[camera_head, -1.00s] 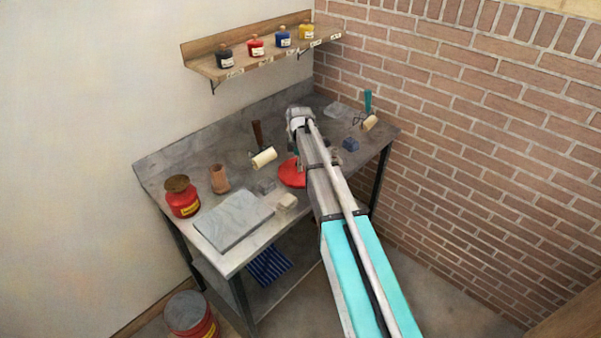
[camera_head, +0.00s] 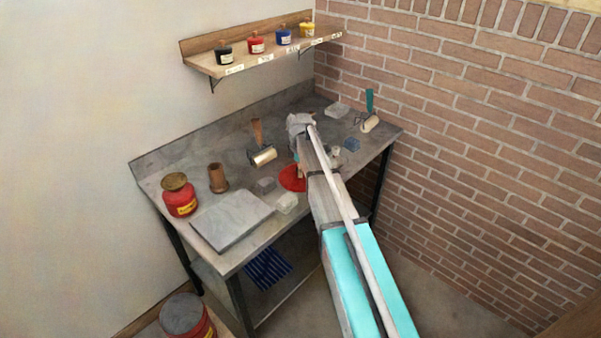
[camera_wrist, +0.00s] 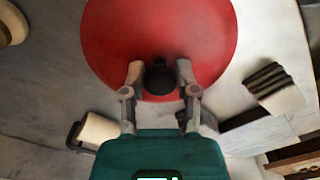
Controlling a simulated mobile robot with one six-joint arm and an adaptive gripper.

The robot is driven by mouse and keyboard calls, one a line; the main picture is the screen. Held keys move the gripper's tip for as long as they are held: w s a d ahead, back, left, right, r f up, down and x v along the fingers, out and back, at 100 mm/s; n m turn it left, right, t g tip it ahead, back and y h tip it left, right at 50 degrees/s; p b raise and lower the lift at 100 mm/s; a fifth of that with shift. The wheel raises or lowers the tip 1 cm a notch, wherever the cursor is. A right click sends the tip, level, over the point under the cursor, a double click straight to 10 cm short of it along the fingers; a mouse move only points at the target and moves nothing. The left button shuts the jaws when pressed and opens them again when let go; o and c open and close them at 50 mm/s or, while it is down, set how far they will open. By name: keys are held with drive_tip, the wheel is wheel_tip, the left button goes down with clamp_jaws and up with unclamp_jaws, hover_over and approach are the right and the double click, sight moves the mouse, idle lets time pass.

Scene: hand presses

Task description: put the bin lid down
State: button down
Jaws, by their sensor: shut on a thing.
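The bin lid is a round red disc (camera_wrist: 160,30) with a black knob at its middle, large in the wrist view. My gripper (camera_wrist: 160,74) is shut on the knob, one finger on each side. In the head view the lid (camera_head: 291,178) shows as a red patch over the middle of the grey workbench (camera_head: 240,250), partly hidden by my arm. Whether it touches the bench top or hangs just above it, I cannot tell. My fingers are hidden behind the arm there.

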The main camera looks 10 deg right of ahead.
drive_tip(key=shift+f, duration=0.1)
drive_tip(key=shift+c, duration=1.8)
unclamp_jaws()
wheel_tip(320, 180, up, 12)
drive_tip(key=p, duration=1.2)
drive_tip(key=s+m, duration=1.6)
drive_tip(key=s, duration=1.3)
